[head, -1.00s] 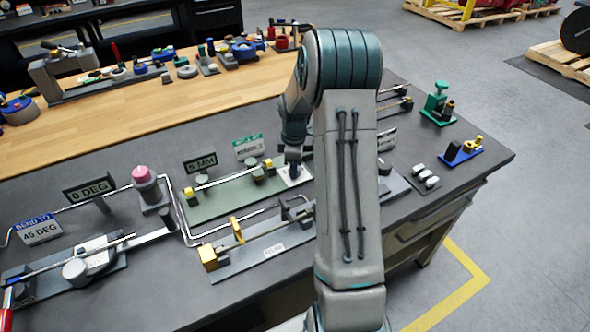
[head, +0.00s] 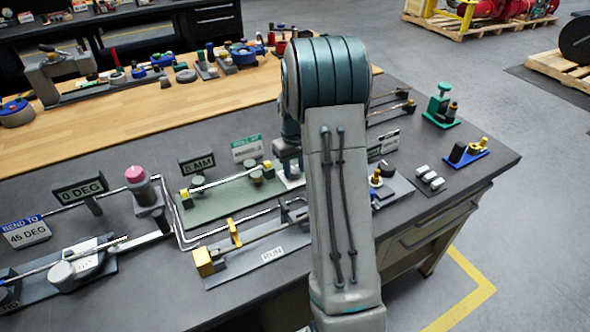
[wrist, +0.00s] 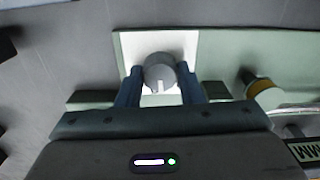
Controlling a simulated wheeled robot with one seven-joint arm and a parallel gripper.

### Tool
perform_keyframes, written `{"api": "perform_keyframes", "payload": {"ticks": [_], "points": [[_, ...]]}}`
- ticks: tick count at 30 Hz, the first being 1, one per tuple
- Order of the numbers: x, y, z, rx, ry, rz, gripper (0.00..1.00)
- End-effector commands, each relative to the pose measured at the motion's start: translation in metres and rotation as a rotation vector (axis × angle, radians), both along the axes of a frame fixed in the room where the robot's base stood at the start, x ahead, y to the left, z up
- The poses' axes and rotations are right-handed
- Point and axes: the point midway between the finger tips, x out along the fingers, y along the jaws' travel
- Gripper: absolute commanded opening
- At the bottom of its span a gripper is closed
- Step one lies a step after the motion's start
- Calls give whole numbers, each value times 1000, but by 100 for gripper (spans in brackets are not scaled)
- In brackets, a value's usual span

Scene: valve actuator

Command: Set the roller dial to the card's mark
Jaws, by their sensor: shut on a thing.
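In the wrist view the roller dial (wrist: 158,70) is a round grey knob with a white pointer line, on a white square plate (wrist: 126,45). My gripper (wrist: 161,82) has its two blue fingers on either side of the knob, shut on it. In the head view the white plate (head: 292,179) shows at the right end of the green roller base (head: 215,207); my arm hides the dial and fingers. A dark display (head: 197,164) behind the base appears to read 8 MM. The green-and-white card (head: 246,148) stands right of it; its small text is not legible.
A bending station with a 0 DEG display (head: 80,190) and a BEND TO 45 DEG card (head: 26,232) stands at left. A pink-topped post (head: 136,174) stands left of the roller base. A fixture with yellow blocks (head: 205,262) lies in front. Blue and green fixtures stand at right.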

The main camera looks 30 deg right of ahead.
Motion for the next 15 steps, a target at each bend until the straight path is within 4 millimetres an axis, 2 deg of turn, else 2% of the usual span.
{"api": "perform_keyframes", "payload": {"ticks": [6,15], "points": [[1,0,1,-1,-4,-157,11],[1,0,1,-1,-5,-288,11]]}}
